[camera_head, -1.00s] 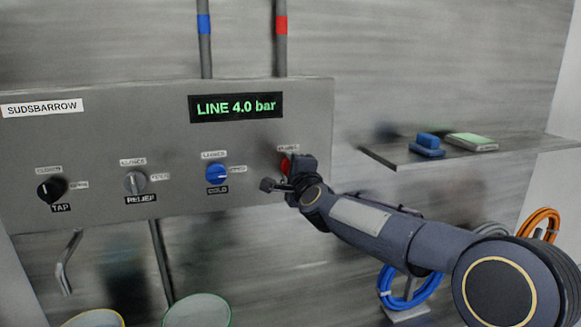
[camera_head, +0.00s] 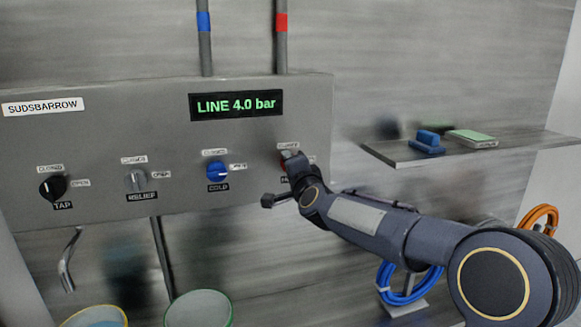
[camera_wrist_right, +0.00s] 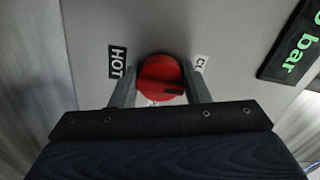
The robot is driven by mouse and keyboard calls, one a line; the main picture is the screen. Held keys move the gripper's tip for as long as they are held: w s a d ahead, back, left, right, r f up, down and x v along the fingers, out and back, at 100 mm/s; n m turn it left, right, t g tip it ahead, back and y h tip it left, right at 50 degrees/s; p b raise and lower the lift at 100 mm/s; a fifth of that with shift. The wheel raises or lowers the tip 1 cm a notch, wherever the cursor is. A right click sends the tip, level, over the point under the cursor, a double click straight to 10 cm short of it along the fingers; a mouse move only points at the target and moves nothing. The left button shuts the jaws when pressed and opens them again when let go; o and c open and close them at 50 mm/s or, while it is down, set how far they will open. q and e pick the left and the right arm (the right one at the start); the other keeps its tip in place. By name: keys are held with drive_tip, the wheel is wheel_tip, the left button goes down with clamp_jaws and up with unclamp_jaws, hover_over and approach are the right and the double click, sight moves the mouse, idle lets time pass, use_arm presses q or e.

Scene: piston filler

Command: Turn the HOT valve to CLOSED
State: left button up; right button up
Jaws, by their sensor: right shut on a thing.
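The red HOT valve knob (camera_wrist_right: 160,72) is on the grey panel, between a HOT label (camera_wrist_right: 117,62) and a partly hidden label starting "CL" (camera_wrist_right: 201,64). A short dark mark shows on the knob's lower right in the right wrist view. My right gripper (camera_wrist_right: 160,84) is shut on the knob, one finger on each side. In the head view my right gripper (camera_head: 288,160) covers most of the red knob (camera_head: 283,164) at the panel's right end. My left gripper is not in view.
The blue COLD knob (camera_head: 216,171), grey RELIEF knob (camera_head: 136,181) and black TAP knob (camera_head: 53,186) sit left of it. A display (camera_head: 236,106) reads LINE 4.0 bar. A shelf (camera_head: 390,152) with a blue object (camera_head: 427,142) stands at right. Buckets (camera_head: 198,309) are below.

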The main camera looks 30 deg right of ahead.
drive_tip(key=shift+f, duration=0.1)
drive_tip(key=o, duration=1)
drive_tip(key=v, duration=0.8)
